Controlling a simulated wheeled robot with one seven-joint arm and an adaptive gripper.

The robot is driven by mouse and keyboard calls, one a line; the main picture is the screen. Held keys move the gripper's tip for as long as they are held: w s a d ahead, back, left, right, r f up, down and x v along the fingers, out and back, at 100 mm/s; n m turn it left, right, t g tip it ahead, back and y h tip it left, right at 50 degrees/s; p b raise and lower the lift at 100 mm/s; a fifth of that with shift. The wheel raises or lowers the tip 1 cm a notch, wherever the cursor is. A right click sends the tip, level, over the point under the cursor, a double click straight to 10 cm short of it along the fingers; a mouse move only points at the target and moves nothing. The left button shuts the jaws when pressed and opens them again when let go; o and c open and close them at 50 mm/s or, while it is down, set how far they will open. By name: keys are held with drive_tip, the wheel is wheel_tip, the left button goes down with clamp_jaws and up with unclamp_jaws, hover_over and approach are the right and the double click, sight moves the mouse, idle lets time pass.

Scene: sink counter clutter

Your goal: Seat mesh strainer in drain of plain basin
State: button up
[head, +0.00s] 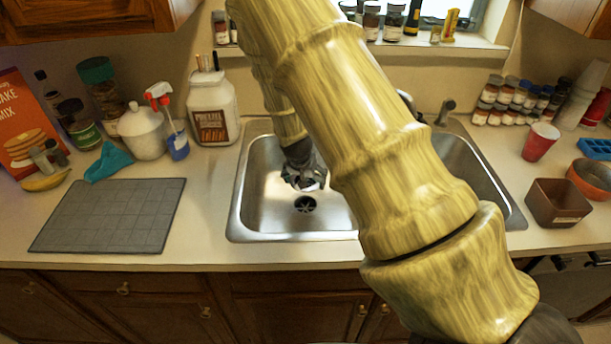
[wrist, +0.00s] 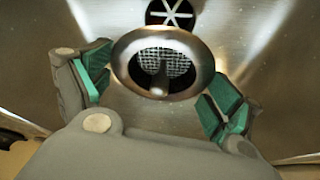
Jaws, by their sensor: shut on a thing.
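The mesh strainer (wrist: 150,62) has a round metal rim, a mesh centre and a dark upright post. In the wrist view it sits between the green pads of my gripper (wrist: 160,82), which is shut on it. In the head view my gripper (head: 306,178) hangs over the left basin (head: 268,208), pointing down; the strainer is small and hard to make out there. The drain (head: 305,204) is a dark round hole with crossbars in the plain steel floor. It also shows at the top of the wrist view (wrist: 171,13), beyond the strainer and apart from it.
My arm crosses the sink and hides much of the right basin (head: 462,165) and the divider. A brown square container (head: 557,203) and a red cup (head: 540,142) stand right.

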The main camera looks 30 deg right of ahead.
drive_tip(key=shift+f+b, duration=2.1)
drive_tip(key=shift+f, duration=2.05)
drive_tip(key=shift+f+b, duration=0.55)
drive_tip(key=shift+f, duration=0.5)
drive_tip(key=o, duration=0.6)
drive_tip(key=shift+o, duration=0.2)
drive_tip(key=shift+r, duration=0.1)
drive_tip(key=v, duration=1.1)
drive_tip(key=shift+s+a+r, duration=0.15)
drive_tip(key=shift+s+r, duration=0.05)
drive_tip(key=shift+r, duration=0.15)
